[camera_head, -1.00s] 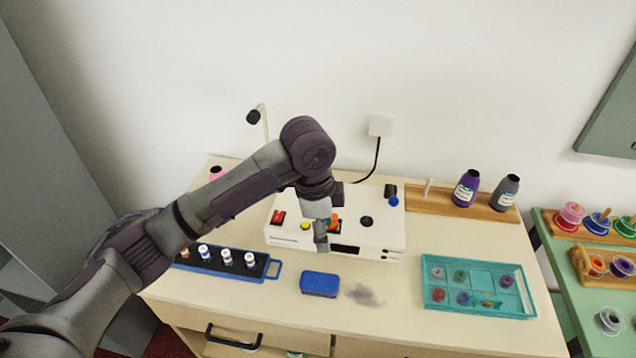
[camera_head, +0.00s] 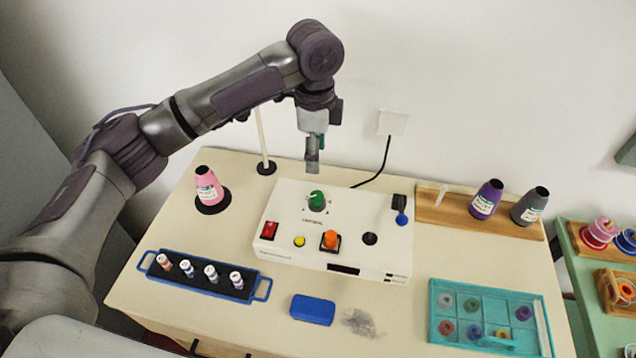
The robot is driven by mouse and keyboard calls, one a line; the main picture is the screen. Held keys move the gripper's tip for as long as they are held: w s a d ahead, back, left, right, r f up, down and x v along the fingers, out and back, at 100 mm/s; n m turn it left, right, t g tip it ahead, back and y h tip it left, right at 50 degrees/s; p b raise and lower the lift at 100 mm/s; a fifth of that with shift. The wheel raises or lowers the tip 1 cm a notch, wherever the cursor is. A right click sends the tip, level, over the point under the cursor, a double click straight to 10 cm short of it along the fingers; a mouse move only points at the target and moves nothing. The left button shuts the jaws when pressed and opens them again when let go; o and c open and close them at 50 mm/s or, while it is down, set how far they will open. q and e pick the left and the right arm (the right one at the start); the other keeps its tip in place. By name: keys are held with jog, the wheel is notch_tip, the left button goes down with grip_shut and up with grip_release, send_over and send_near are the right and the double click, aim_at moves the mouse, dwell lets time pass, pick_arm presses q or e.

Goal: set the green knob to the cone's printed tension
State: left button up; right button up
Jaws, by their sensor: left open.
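The green knob (camera_head: 316,199) sits on the top face of a white control box (camera_head: 279,208), toward its back left, with small printed marks around it. I cannot read its setting. My left gripper (camera_head: 312,166) is open and empty, pointing down above and just behind the knob, apart from it. A pink cone (camera_head: 208,187) with a white label stands upright on a black base at the left. A purple cone (camera_head: 486,199) and a grey cone (camera_head: 530,207) stand on a wooden board at the back right. Their label print is too small to read. My right gripper is not in view.
The box also bears a red switch (camera_head: 269,230), a yellow button (camera_head: 299,241), an orange button (camera_head: 330,239) and a black knob (camera_head: 369,239). In front are a blue rack of small spools (camera_head: 262,287), a blue block (camera_head: 313,309) and a teal tray (camera_head: 433,325).

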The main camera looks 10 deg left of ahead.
pick_arm(q)
jog(key=p, duration=0.1)
send_over(316, 195)
jog(key=f, duration=0.5)
jog(key=shift+s+a, duration=0.1)
jog(key=shift+s, duration=0.15)
jog(key=f, duration=0.2)
jog(key=f+p, duration=0.1)
jog(key=f, duration=0.3)
jog(key=shift+w+f, duration=0.25)
jog(key=shift+f, duration=0.5)
jog(key=shift+c, duration=0.5)
grip_shut()
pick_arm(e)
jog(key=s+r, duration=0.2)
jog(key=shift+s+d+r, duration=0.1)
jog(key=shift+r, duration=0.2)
